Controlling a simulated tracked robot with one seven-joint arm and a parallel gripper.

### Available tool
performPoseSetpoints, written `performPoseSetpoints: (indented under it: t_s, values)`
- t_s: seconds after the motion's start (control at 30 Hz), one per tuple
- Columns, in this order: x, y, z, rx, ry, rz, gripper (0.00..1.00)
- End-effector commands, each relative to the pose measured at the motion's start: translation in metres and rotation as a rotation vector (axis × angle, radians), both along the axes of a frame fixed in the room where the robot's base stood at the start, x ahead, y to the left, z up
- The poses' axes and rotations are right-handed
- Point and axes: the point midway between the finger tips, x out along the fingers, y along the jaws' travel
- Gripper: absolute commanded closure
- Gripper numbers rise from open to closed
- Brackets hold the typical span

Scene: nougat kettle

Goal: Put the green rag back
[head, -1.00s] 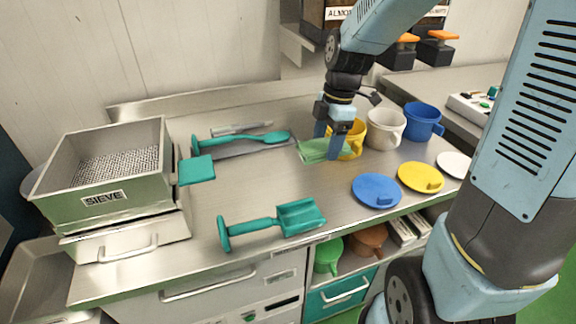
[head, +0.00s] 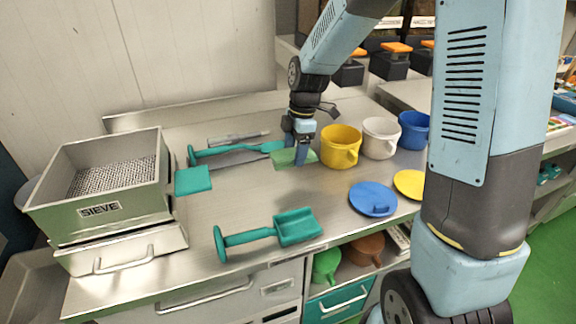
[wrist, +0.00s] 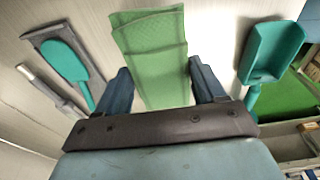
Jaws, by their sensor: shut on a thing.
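The green rag (head: 283,159) is a light green folded cloth at the back middle of the steel worktop, left of the yellow mug. My gripper (head: 295,154) points down and is shut on it. In the wrist view the rag (wrist: 152,40) lies between the two dark fingers of my gripper (wrist: 158,68) and reaches out past their tips. Part of the rag is hidden by a finger in the head view. I cannot tell whether its underside touches the worktop.
A yellow mug (head: 341,148), white mug (head: 380,138) and blue mug (head: 414,130) stand to the right. A teal scraper (head: 240,150) lies left of the rag, a teal scoop (head: 297,226) in front. The sieve box (head: 105,185) is far left. The middle worktop is clear.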

Motion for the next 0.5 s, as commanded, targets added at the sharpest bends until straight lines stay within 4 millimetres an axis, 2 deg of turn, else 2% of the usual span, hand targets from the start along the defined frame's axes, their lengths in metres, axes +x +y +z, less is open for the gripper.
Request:
performPoseSetpoints:
  t_s: [0.2, 0.5]
  values:
    - [0.019, 0.014, -0.030, -0.001, 0.003, 0.001, 0.64]
    - [0.029, 0.021, -0.044, 0.000, 0.001, 0.000, 0.64]
